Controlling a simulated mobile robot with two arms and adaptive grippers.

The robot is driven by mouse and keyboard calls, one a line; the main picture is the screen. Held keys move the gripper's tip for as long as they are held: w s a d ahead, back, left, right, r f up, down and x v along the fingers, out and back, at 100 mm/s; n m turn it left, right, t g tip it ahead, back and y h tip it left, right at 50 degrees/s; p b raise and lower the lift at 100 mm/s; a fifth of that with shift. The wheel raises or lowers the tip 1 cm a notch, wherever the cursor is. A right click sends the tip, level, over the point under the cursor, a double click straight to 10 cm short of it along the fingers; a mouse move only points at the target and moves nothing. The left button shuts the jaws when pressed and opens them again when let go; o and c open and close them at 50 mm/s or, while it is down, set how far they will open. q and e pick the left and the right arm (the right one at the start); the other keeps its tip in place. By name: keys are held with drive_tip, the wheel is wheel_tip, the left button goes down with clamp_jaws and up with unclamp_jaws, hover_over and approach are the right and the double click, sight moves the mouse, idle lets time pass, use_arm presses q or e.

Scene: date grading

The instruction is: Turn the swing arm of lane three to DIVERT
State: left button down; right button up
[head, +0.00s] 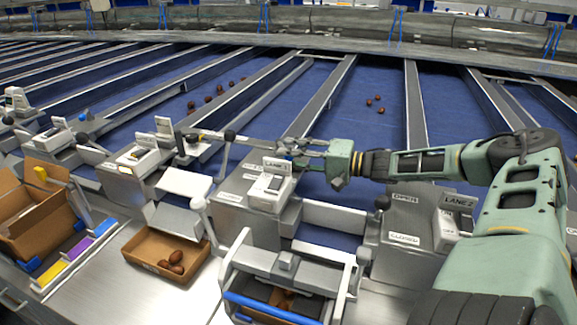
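The lane three unit stands at the centre; its plate (275,164) reads "LANE", with the number not legible. A slim grey bar (257,141), which looks like its swing arm, reaches left from the unit across the blue lane. My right gripper (288,151) comes in from the right and points left, its fingers at the bar's right end, just above the plate. The fingers are small and overlap the bar, so I cannot tell whether they grip it. My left gripper is not in view.
The LANE 2 unit (457,203), with a "CLOSED" label, stands right under my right arm. A cardboard tray (130,262) holds several dates, and a blue-handled metal frame (272,308) stands in front. Dates (369,102) lie on the blue belt.

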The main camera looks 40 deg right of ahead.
drive_tip(key=shift+w+a, duration=0.3)
drive_tip(key=shift+w, duration=0.15)
drive_tip(key=shift+s+f, duration=0.1)
clamp_jaws()
idle(0.3)
